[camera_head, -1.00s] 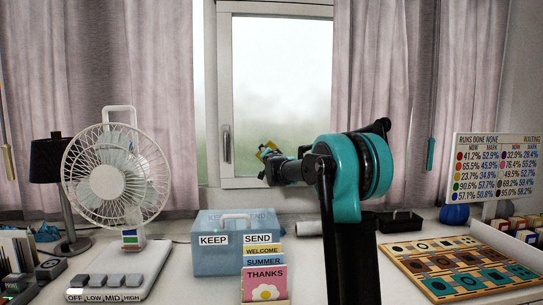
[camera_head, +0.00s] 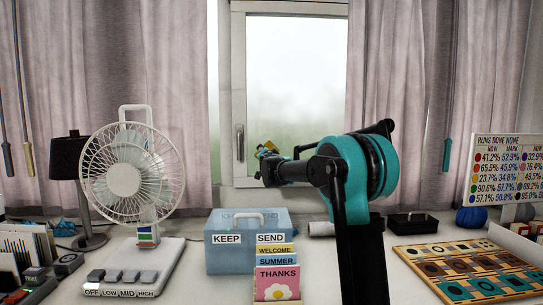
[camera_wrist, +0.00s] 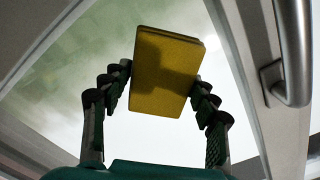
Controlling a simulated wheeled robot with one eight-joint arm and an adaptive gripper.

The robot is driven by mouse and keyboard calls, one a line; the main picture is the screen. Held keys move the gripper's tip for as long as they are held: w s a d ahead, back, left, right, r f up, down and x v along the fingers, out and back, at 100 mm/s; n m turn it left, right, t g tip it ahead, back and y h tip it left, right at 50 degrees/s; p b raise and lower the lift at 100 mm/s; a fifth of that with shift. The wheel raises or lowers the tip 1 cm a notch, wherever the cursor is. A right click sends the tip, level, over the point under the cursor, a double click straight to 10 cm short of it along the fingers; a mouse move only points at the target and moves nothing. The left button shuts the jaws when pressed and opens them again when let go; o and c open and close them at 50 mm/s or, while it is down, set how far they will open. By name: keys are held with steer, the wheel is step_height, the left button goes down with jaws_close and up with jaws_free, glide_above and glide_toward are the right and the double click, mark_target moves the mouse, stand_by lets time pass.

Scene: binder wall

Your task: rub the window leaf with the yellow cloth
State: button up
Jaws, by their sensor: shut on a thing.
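The window leaf (camera_head: 296,90) is a white frame with a misty pane, at the back in the head view. Its handle (camera_head: 240,141) is on the left side of the frame; it also shows large at the right of the wrist view (camera_wrist: 291,50). My gripper (camera_wrist: 158,92) is shut on the yellow cloth (camera_wrist: 166,65), a folded pad held between its fingers. In the head view the cloth (camera_head: 268,147) is a small yellow patch at the pane's lower left. I cannot tell whether it touches the glass.
A white fan (camera_head: 128,172) and dark lamp (camera_head: 72,170) stand left. A blue box (camera_head: 228,258) and card holder (camera_head: 277,281) stand in front. A patterned board (camera_head: 470,270) lies right. Curtains (camera_head: 395,90) hang beside the window.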

steer(key=shift+a, duration=1.8)
steer(key=shift+d, duration=0.1)
steer(key=d, duration=1.3)
steer(key=shift+w+d, duration=0.15)
steer(key=shift+d, duration=0.15)
steer(key=s, duration=0.6)
stand_by(0.3)
steer(key=shift+s, duration=0.15)
steer(key=s, duration=0.2)
steer(key=shift+s, duration=0.35)
